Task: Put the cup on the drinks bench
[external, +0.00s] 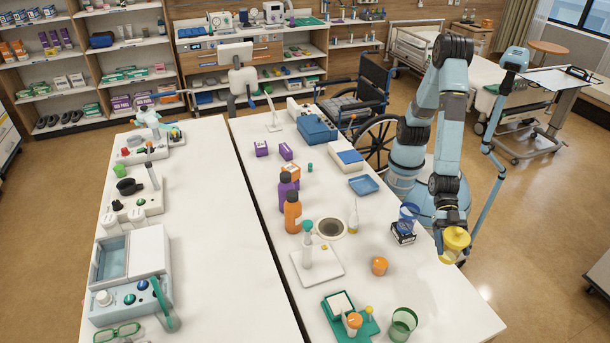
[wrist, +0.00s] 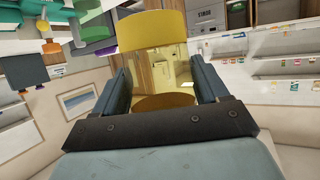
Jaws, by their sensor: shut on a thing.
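A yellow see-through cup (external: 455,241) is held in my gripper (external: 452,229) beside the right edge of the near white table. In the wrist view the cup (wrist: 160,32) sits between the two dark blue fingers of my gripper (wrist: 160,82), with its clear wall and yellow bands showing. My gripper is shut on it. No bench is labelled, so I cannot tell which surface is the drinks bench; a long bench with machines (external: 225,52) stands at the back wall.
A second white table (external: 205,200) stands left across a narrow gap. A wheelchair (external: 365,105) stands behind.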

